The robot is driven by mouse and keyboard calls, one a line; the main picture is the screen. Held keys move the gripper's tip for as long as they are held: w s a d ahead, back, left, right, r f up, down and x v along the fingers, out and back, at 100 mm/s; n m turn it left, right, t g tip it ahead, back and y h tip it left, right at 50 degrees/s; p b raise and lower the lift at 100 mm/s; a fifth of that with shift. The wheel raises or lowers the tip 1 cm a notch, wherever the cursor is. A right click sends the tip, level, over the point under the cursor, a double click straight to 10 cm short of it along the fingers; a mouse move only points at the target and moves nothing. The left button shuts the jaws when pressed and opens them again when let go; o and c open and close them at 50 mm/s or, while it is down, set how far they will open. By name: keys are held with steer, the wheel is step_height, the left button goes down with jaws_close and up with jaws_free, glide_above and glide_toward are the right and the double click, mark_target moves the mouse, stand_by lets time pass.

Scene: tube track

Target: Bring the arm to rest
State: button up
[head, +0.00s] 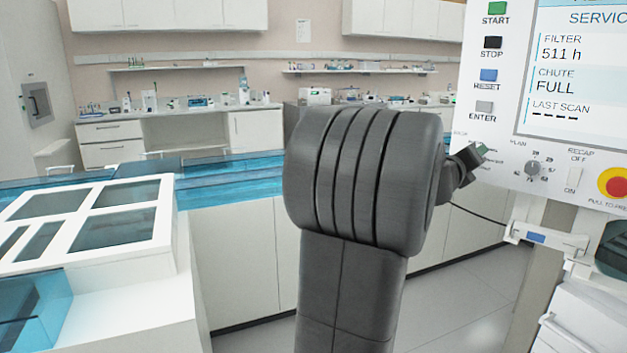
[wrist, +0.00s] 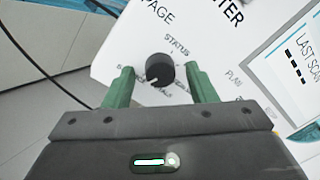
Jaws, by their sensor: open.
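My arm stands raised in the middle of the head view, its dark grey links hiding part of the room and the panel's left edge. My gripper (wrist: 160,85) shows in the wrist view with two green fingers spread apart, open. A black knob (wrist: 159,70) on the white panel appears between the fingers. I cannot tell whether the fingertips touch it.
The white control panel (head: 500,140) with coloured buttons, a screen (head: 577,70), another knob (head: 533,168) and a red stop button (head: 613,182) fills the right. A white rack (head: 165,215) and blue glassy counter lie at left. Grey floor (head: 470,300) shows at lower right.

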steer(key=n+p, duration=0.1)
steer(key=n, duration=0.7)
steer(key=shift+t, duration=0.3)
